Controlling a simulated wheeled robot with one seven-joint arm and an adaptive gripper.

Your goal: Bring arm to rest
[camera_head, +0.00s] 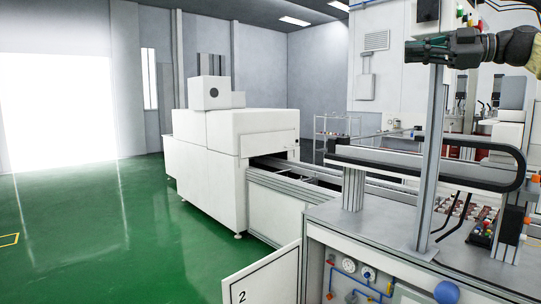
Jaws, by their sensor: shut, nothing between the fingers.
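My gripper (412,52) is at the upper right of the head view, dark and pointing left. Its fingers are shut with nothing between them. My arm comes in from the right edge behind it, and only its end shows. In the picture the gripper overlaps the top of a grey upright post (430,160); I cannot tell how far apart they are.
Below stands a grey workstation (390,240) with blue tubing and gauges on its front. A conveyor (280,185) runs left into a white machine (212,150). A black cable chain (440,170) crosses the station. Green floor (90,230) at left is clear.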

